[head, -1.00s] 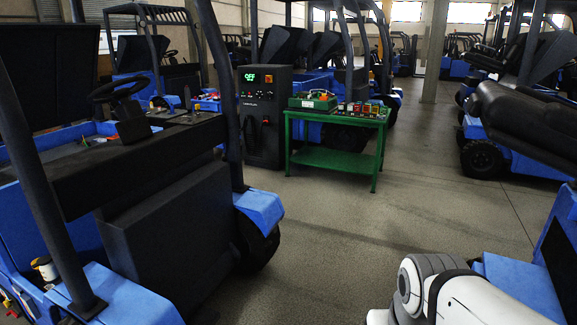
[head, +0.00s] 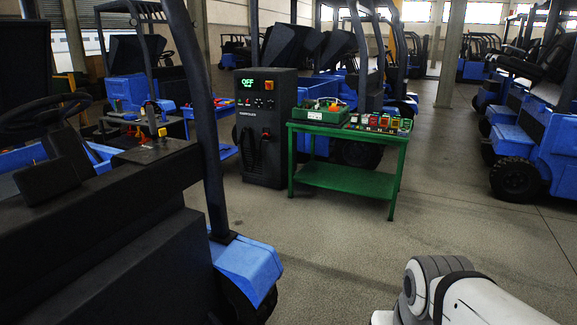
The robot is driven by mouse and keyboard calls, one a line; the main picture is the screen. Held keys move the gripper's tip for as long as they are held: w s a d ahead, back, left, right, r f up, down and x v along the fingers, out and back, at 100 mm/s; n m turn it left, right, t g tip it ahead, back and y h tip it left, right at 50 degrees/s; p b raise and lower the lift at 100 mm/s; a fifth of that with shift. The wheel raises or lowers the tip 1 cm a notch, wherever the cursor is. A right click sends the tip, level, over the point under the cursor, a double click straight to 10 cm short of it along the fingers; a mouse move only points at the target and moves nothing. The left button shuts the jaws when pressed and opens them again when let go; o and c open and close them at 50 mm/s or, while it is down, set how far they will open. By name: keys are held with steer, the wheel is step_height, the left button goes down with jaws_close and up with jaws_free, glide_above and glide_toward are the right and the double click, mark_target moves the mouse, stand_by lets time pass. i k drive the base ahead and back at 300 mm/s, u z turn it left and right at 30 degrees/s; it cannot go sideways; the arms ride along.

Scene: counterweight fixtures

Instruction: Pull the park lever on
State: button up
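A blue and black forklift (head: 110,235) fills the left side of the head view, close to me. On its dark top panel stands a small cluster of levers and knobs (head: 153,122), with grey, yellow and red parts. They are too small to tell which is the park lever or how it is set. A steering wheel (head: 38,112) is to the left of the cluster. My gripper is out of view. Only a white and grey part of my arm shows at the bottom right, away from the forklift.
A dark charger cabinet (head: 265,125) with a green "OFF" display stands beyond the forklift. A green table (head: 345,180) beside it carries a green box (head: 320,110) and several coloured blocks. More forklifts (head: 520,150) stand at the right and back. The floor (head: 430,240) between is clear.

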mark_target(149, 108)
steer(key=i, duration=1.25)
steer(key=z, duration=0.9)
steer(key=i, duration=1.1)
steer(key=u, duration=2.1)
steer(key=k, duration=0.1)
steer(key=u, duration=1.95)
steer(key=k, duration=0.7)
steer(key=z, duration=0.05)
